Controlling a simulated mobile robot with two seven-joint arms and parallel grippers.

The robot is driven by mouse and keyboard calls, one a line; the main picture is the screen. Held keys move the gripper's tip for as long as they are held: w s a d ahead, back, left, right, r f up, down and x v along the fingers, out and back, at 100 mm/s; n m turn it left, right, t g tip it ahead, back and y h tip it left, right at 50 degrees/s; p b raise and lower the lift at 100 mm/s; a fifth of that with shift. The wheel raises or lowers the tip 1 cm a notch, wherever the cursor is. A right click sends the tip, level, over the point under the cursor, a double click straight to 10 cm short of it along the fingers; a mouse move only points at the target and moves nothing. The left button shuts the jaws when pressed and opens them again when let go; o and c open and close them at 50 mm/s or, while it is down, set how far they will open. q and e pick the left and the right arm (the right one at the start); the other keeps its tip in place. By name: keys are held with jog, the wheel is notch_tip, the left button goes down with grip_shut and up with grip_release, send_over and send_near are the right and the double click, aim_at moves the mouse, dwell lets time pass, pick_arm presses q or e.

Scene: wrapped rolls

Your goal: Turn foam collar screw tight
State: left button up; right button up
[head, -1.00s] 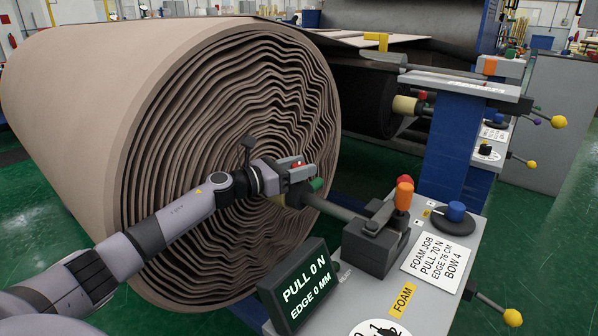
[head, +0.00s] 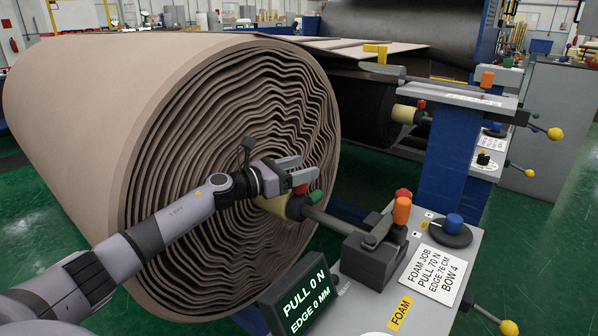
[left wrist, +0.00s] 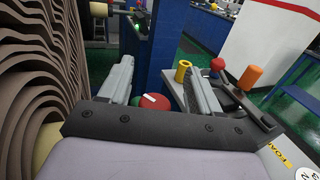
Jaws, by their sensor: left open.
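The foam roll (head: 225,190) shows its wavy layered end, with a pale yellow collar (head: 280,205) on the shaft at its centre. A small red and green screw knob (head: 315,197) sits at the collar. In the left wrist view the knob (left wrist: 152,101) is red with green at one side and a white mark. My left gripper (head: 308,168) is open, its fingers apart just above and beside the knob in the head view. In the left wrist view the knob shows between the fingers, low near the palm. I cannot tell whether they touch it. My right gripper is not in view.
A grey shaft block (head: 371,250) with an orange-handled lever (head: 401,210) stands to the right. A display (head: 300,295) reads PULL 0 N, EDGE 0 MM. A job card (head: 434,275) and blue knob (head: 453,222) lie on the panel. A second, dark roll (head: 365,105) is behind.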

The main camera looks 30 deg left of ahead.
pick_arm(q)
notch_tip(320, 180, up, 17)
jog(key=p, duration=0.8)
jog(key=shift+p, duration=0.3)
jog(key=shift+o, duration=0.2)
jog(key=shift+f, duration=0.15)
